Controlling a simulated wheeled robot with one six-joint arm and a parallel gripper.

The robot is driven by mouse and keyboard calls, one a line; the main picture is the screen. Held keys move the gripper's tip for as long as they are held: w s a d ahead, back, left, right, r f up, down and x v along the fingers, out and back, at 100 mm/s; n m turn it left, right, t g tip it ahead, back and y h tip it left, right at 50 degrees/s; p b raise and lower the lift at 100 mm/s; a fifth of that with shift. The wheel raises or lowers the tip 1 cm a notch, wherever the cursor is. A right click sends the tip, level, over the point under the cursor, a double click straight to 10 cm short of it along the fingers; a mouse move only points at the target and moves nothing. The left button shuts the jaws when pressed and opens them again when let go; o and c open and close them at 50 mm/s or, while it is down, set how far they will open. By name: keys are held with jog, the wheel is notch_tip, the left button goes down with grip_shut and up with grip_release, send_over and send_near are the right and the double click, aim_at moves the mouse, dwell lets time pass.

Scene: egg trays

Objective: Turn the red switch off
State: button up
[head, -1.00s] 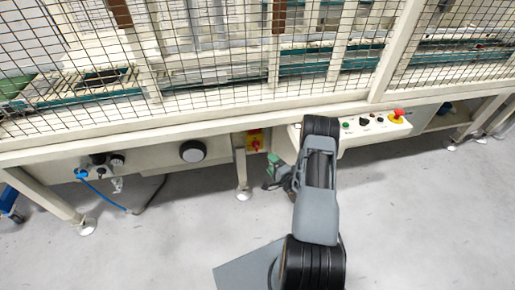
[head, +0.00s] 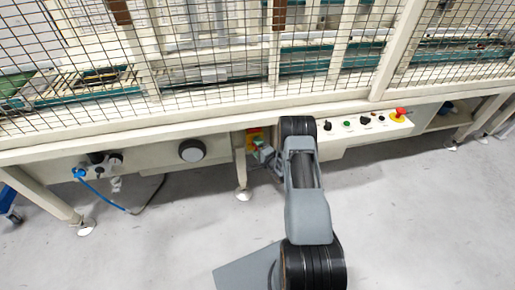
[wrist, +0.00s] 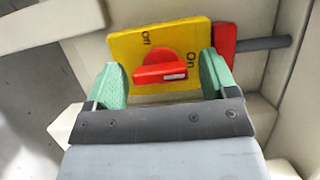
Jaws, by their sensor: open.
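The red switch (wrist: 165,68) is a rotary knob on a yellow plate (wrist: 128,48) marked "Off" at the upper left and "On" at the right. Its handle lies roughly crosswise in the wrist view, with its white mark at the right end, towards "On". In the head view the yellow plate (head: 252,133) shows on the machine's front, mostly hidden by my gripper (head: 262,147). In the wrist view my gripper (wrist: 161,64) is open, its green fingers on either side of the knob. Contact with the knob cannot be seen.
A red box (wrist: 224,42) with a grey conduit (wrist: 262,43) sits right of the plate. A control panel (head: 352,134) with buttons and a red emergency stop (head: 400,112) is to the right. A machine leg (head: 241,167) stands just below left of my gripper.

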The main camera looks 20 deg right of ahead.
jog(key=c, duration=0.9)
jog(key=shift+n, duration=0.3)
jog(key=n+g, duration=0.1)
jog(key=n, duration=0.2)
jog(key=shift+h, duration=0.3)
jog(key=n+g, duration=0.1)
jog(key=n, duration=0.1)
jog(key=n+h+b, duration=0.1)
jog(key=shift+a+n+g+h+b, duration=0.1)
jog(key=shift+n+g+h+b, duration=0.2)
jog(key=shift+n+g, duration=0.1)
jog(key=n+g+h+b, duration=0.1)
jog(key=n+b, duration=0.1)
jog(key=n, duration=0.1)
jog(key=shift+h, duration=0.3)
jog(key=shift+a+r+n+g+h+b, duration=0.1)
jog(key=shift+n+g+h+b, duration=0.2)
jog(key=shift+n+h+b, duration=1.05)
jog(key=shift+c, duration=0.2)
jog(key=shift+n+b, duration=0.25)
jog(key=shift+b, duration=0.1)
